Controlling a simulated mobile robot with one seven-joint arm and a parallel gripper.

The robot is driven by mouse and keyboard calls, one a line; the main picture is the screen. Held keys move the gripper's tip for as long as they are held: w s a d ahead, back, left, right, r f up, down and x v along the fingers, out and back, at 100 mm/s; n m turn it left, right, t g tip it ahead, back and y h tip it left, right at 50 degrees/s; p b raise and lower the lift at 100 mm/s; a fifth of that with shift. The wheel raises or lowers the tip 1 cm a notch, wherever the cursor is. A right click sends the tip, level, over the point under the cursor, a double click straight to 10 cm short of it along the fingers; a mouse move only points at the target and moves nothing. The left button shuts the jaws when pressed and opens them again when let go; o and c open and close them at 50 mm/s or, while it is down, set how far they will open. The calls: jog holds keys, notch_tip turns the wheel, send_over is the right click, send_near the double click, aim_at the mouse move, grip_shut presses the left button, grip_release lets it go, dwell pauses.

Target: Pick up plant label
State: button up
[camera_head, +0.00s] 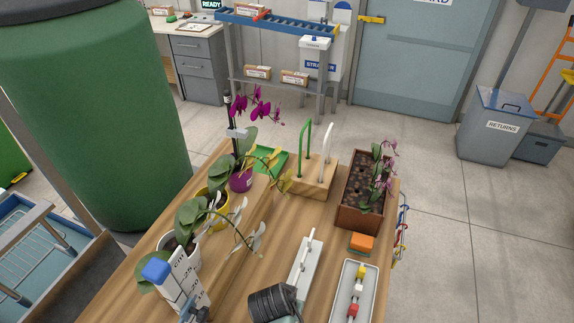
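I cannot single out the plant label with certainty. A thin white piece with a short crossbar (309,243) stands in or lies over a pale narrow tray (302,268) on the wooden table (265,232); its shape could be a label. A small light grey tag (236,133) sits on a black upright by the purple pot (241,181). My gripper is not recognisable in this view.
Orchids stand in yellow (214,205) and white pots at left. A wooden block (311,178) holds green and white hooks. A brown planter (362,205), an orange block (361,242) and a tray of coloured pieces (345,300) are right. A black ribbed coil (272,303) is near.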

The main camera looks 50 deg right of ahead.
jog(key=shift+d+f, duration=0.1)
jog(key=shift+f, duration=0.15)
grip_shut()
dwell(0.3)
notch_tip(320, 180, up, 10)
jog(key=shift+r+b, duration=0.1)
jog(key=shift+b, duration=0.3)
jog(key=c, duration=0.6)
grip_release()
grip_shut()
